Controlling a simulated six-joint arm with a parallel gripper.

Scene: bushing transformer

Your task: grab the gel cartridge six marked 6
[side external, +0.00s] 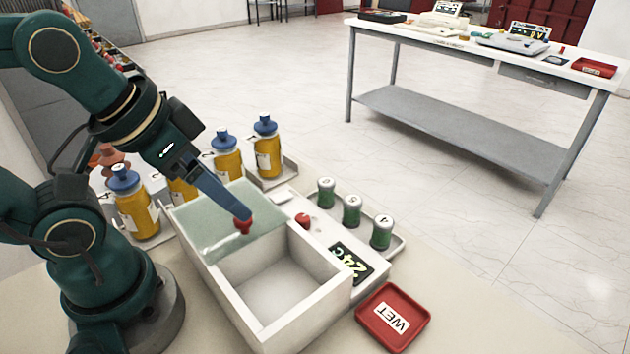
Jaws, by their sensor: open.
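Three green cartridges with pale caps stand upright in a row on a white tray, one at the back (326,193), one in the middle (352,211) and one in front (381,233). Their caps carry dark marks, too small and turned for me to tell surely which one is 6. My gripper (245,219) points down to the right, its tip at the red knob (243,226) on a glass lid (215,225). The jaws are open; I cannot tell whether they touch the knob. The cartridges stand to the right of my gripper, clear of it.
The lid covers the back part of a white box (325,300); its front part is open and looks empty. Beside it are a red button (303,220) and a 24°C display (351,263). Several yellow bottles (268,155) stand behind.

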